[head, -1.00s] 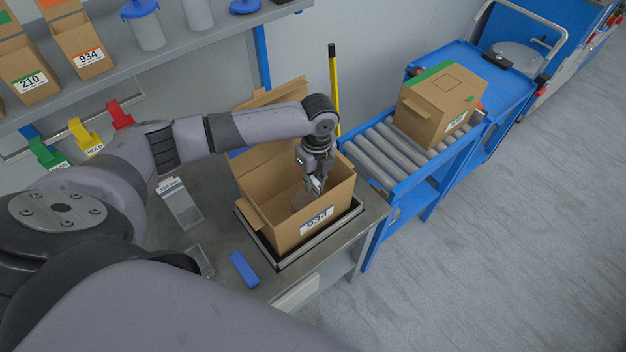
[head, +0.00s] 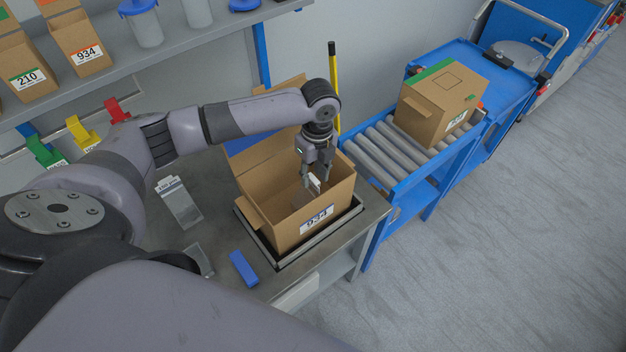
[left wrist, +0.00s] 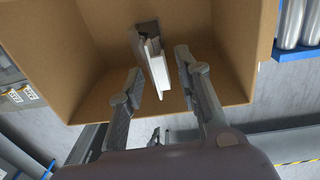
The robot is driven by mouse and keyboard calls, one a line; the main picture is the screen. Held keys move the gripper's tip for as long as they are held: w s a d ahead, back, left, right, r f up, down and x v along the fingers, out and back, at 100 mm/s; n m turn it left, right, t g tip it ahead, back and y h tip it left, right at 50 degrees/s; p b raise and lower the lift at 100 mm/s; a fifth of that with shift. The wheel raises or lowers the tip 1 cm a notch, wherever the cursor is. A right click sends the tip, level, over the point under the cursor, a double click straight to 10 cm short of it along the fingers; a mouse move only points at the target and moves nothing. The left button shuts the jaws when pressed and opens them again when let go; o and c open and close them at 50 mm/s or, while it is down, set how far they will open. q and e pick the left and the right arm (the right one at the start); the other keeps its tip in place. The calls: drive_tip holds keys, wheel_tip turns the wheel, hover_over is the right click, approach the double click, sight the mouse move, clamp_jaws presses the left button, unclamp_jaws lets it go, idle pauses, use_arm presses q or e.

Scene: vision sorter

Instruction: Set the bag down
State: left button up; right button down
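In the left wrist view the bag (left wrist: 151,58) stands on edge, white and grey with a dark end. My left gripper (head: 315,172) points down into the box from above. In the left wrist view its two fingers (left wrist: 160,75) are spread on either side of the bag, with gaps showing on both sides. The bag's lower part is partly hidden by the box wall in the head view. My right gripper is not in view.
The box sits on a framed plate (head: 290,262) on the grey bench (head: 222,240). A clear labelled packet (head: 180,204) and a blue block (head: 243,269) lie left of it. A roller conveyor (head: 372,157) with a closed box (head: 437,105) stands to the right.

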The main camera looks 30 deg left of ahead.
use_arm(q)
wheel_tip(320, 180, up, 9)
drive_tip(key=b, duration=0.1)
drive_tip(key=shift+w+d+b, duration=0.15)
drive_tip(key=shift+w+b, duration=0.1)
drive_tip(key=shift+b, duration=0.05)
idle(0.4)
